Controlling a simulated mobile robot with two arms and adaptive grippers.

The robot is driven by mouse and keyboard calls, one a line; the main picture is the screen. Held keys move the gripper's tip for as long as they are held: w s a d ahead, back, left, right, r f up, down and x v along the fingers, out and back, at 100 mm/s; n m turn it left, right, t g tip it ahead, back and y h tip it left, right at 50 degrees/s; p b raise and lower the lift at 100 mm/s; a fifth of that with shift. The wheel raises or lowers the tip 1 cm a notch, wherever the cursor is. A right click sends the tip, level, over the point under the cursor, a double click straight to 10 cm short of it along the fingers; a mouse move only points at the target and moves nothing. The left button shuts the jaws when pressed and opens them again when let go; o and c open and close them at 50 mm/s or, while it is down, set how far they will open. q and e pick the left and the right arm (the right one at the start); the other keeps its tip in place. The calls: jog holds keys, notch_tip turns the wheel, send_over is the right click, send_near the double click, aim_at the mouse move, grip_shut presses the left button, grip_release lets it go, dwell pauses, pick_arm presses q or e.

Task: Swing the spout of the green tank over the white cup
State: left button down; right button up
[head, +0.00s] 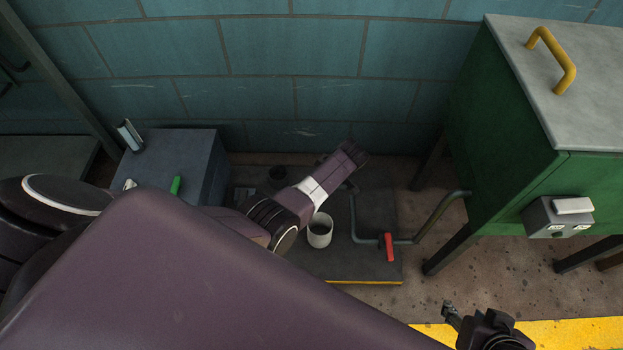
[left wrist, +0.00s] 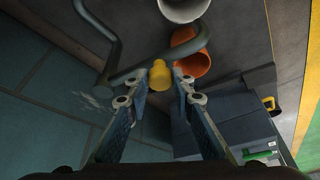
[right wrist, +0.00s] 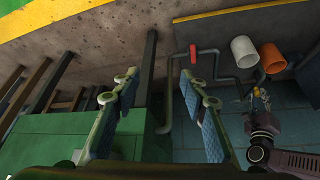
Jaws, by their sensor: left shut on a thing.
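The green tank (head: 500,155) stands at the right in the head view. Its grey pipe (head: 433,222) runs left past a red valve handle (head: 389,246). The white cup (head: 319,233) stands upright on the dark platform beside my left arm. In the left wrist view, my left gripper (left wrist: 157,80) is shut on a yellow knob (left wrist: 158,73) at the grey spout (left wrist: 128,75). The spout passes by an orange cup (left wrist: 190,62); the white cup (left wrist: 183,8) is beyond. Whether its mouth is above either cup is unclear. My right gripper (right wrist: 160,85) is open and empty.
A grey box (head: 180,160) with a green lever (head: 175,186) stands at the left. A teal block wall (head: 290,60) closes off the back. A yellow floor stripe (head: 580,333) runs along the front right. The tank's dark legs (head: 447,248) flank open floor.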

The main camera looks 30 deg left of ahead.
pick_arm(q)
jog(key=shift+w+d+n+g+b, duration=0.25)
jog(key=shift+d+n+b, duration=0.25)
jog(key=shift+n+b, duration=0.15)
jog(key=shift+w+d+n+g+b, duration=0.25)
jog(key=shift+d+n+b, duration=0.2)
jog(key=shift+n+b, duration=0.15)
pick_arm(e)
jog(key=w+a+r+t+y, duration=0.2)
jog(key=w+a+r+t, duration=0.2)
jog(key=w+r+t, duration=0.4)
jog(key=shift+w+a+r+n, duration=0.35)
jog(key=shift+w+r, duration=1.15)
jog(key=shift+w, duration=0.9)
pick_arm(q)
jog(key=c, duration=1.7)
grip_release()
jog(key=shift+o, duration=0.2)
jog(key=v, duration=0.7)
jog(key=shift+r, duration=0.25)
